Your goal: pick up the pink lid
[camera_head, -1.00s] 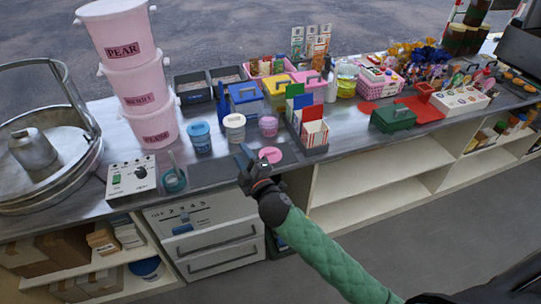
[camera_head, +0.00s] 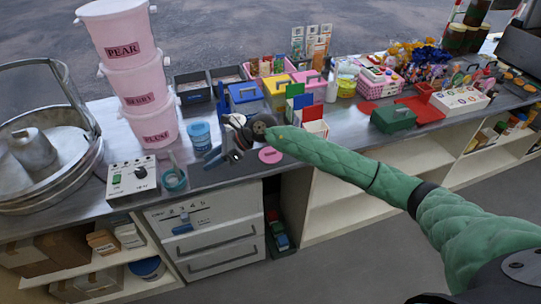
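The pink lid (camera_head: 271,156) is a flat round disc lying on the grey counter (camera_head: 345,140) near its front edge. My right gripper (camera_head: 221,157) is left of the lid and apart from it, above the counter. Its fingers look spread, with nothing seen between them. My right arm comes in from the right and passes just behind the lid in the picture, leaving the lid in clear view. My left gripper is not in view.
A blue tub (camera_head: 200,136) stands just left of my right gripper. Stacked pink buckets (camera_head: 146,88), a control box (camera_head: 131,178) and a teal tape roll (camera_head: 173,180) are further left.

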